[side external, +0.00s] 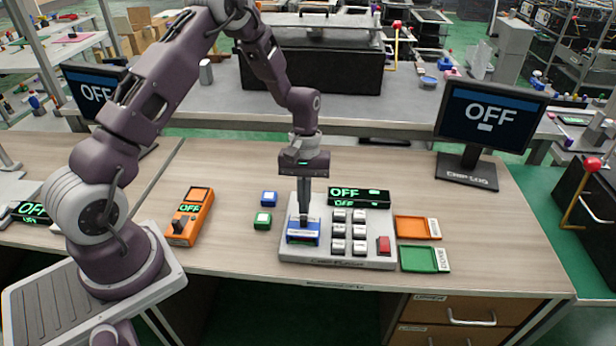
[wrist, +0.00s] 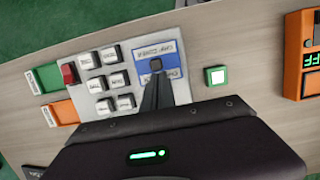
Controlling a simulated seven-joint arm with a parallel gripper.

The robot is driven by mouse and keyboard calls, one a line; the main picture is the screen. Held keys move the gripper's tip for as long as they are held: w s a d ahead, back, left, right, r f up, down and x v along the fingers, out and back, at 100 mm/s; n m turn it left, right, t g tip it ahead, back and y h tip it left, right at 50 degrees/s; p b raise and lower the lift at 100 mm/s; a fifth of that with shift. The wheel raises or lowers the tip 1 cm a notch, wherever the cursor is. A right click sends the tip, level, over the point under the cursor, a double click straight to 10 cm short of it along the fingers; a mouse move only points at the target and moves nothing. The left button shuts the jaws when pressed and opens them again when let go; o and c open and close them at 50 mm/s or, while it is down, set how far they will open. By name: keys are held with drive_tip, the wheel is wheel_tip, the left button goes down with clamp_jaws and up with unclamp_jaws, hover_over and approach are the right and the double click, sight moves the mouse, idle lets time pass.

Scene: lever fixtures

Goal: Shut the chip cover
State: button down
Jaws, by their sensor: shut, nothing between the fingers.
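The chip cover (side external: 303,238) is a blue and white panel on the left part of the grey keypad fixture (side external: 340,262). It also shows in the wrist view (wrist: 143,55), with lettering on it that reads upside down. My gripper (side external: 304,212) points straight down over the cover, with its fingers shut and empty. In the wrist view the fingertips (wrist: 157,75) are by a small dark square (wrist: 156,64) at the middle of the cover. I cannot tell whether they touch it, or whether the cover lies fully flat. The fingers hide part of the panel.
White keys (side external: 348,230) and a red button (side external: 384,245) sit right of the cover. A display (side external: 359,197) reading OFF stands behind. Orange (side external: 416,228) and green (side external: 424,259) trays lie right.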

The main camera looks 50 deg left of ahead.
drive_tip(key=shift+s+d, duration=0.35)
drive_tip(key=shift+s, duration=0.05)
drive_tip(key=w+a, duration=0.3)
drive_tip(key=shift+w+a+f, duration=0.1)
drive_tip(key=shift+w, duration=0.05)
wheel_tip(320, 180, up, 19)
drive_tip(key=s+d+m+t, duration=0.1)
drive_tip(key=m, duration=0.1)
drive_tip(key=s+d+r+m+t+y, duration=0.15)
drive_tip(key=s+d+r, duration=0.25)
drive_tip(key=s+r, duration=0.4)
drive_tip(key=s+d+r+m+t, duration=0.1)
drive_tip(key=s+d+m+t, duration=0.1)
drive_tip(key=s, duration=0.6)
drive_tip(key=s+d+m+t, duration=0.1)
drive_tip(key=s+m+t, duration=0.2)
drive_tip(key=s, duration=0.5)
drive_tip(key=shift+s+d+r, duration=0.35)
drive_tip(key=shift+s+d, duration=0.05)
